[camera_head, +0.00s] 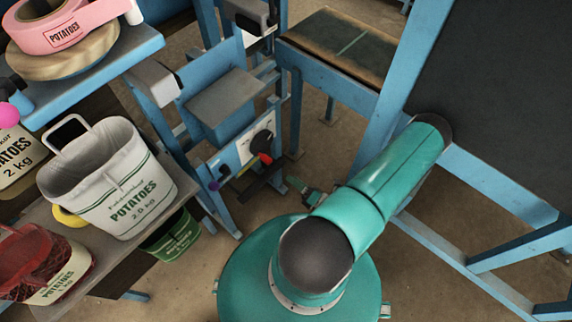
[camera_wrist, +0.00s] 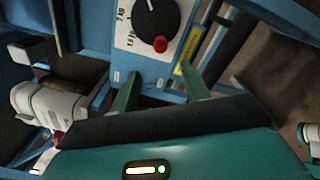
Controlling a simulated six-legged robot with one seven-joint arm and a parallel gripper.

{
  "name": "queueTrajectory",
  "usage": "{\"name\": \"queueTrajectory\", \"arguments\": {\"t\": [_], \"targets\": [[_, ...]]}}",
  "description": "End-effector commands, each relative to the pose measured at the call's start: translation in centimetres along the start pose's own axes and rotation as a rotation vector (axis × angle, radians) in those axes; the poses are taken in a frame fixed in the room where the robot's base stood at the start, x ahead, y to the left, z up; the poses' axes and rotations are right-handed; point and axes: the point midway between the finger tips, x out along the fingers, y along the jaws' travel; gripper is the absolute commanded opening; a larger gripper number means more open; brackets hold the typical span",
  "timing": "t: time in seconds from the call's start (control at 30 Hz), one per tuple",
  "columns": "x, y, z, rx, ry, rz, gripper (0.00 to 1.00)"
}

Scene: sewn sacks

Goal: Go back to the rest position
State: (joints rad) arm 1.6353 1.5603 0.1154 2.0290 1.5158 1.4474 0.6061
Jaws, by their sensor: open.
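My gripper (camera_wrist: 160,85) shows in the wrist view as two teal fingers set well apart, with nothing between them. Beyond the fingertips is a blue frame with a white dial panel (camera_wrist: 135,55), which carries a black dial and a red knob (camera_wrist: 160,44). I cannot tell whether the fingertips touch the frame. In the head view my teal arm rises from its round base at the bottom middle and leans up to the right; its far end is mostly hidden.
In the head view the blue machine with the dial panel (camera_head: 236,160) stands left of my arm. A shelf at left holds a white potato sack (camera_head: 130,190) and a red net sack (camera_head: 60,280). A blue-framed dark board (camera_head: 500,90) stands close at right.

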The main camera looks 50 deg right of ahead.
Motion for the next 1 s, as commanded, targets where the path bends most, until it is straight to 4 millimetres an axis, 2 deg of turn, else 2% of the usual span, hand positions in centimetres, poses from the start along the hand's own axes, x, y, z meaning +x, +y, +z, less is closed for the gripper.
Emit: {"name": "queueTrajectory", "arguments": {"t": [0.3,0.47,0.7,1.0], "targets": [[0.1,0.1,0.1,-0.006,0.007,0.003,0.46],[1.1,1.7,1.2,-0.094,0.104,0.056,0.46],[4.4,7.8,3.5,-0.382,0.414,0.242,0.46],[7.7,16.4,4.5,-0.773,0.783,0.523,0.46]]}}
